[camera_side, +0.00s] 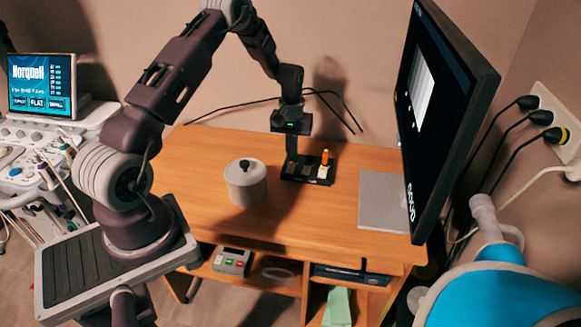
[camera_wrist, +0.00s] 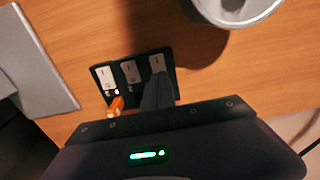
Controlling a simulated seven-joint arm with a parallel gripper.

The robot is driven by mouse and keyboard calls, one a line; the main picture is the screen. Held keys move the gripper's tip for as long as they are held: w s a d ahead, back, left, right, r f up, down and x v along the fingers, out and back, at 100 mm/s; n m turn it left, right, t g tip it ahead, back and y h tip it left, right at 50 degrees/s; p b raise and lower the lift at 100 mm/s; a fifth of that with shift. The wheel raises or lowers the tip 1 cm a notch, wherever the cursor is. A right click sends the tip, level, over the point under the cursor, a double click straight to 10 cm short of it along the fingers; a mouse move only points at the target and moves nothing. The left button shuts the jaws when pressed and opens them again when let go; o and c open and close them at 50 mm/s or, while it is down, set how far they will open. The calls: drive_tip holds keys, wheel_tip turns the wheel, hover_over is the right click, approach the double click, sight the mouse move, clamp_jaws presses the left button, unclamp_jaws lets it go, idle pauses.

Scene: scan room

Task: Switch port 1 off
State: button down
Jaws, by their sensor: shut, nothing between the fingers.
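A black switch panel (camera_wrist: 117,66) lies on the wooden desk; it also shows in the side view (camera_side: 310,161).
A grey lidded pot (camera_side: 246,185) stands left of the panel in the side view. A monitor (camera_side: 440,105) on a grey base (camera_side: 382,200) stands to the right. Black cables (camera_side: 335,98) run behind the desk. The desk front (camera_side: 310,235) is clear.

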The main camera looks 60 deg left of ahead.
drive_tip(key=shift+f, duration=0.9)
idle(0.5)
drive_tip(key=shift+r, duration=3.5)
wheel_tip(320, 180, up, 13)
drive_tip(key=m+t, duration=0.1)
drive_tip(key=m, duration=0.1)
hover_over(292, 164)
drive_tip(key=s+d, duration=0.2)
drive_tip(key=d, duration=0.5)
drive_tip(key=s+d+r+m+t, duration=0.2)
drive_tip(key=s+d+r+m, duration=0.1)
drive_tip(key=s+d+r, duration=0.6)
drive_tip(key=s+d+r+m+t, duration=0.1)
drive_tip(key=s+d+m, duration=0.1)
drive_tip(key=s, duration=0.6)
drive_tip(key=s+d+r+m+t, duration=0.1)
drive_tip(key=s+d, duration=0.3)
drive_tip(key=s, duration=0.5)
drive_tip(key=shift+d+r+m+t, duration=0.3)
drive_tip(key=shift+d+r+m, duration=0.05)
drive_tip(key=shift+r+m, duration=0.15)
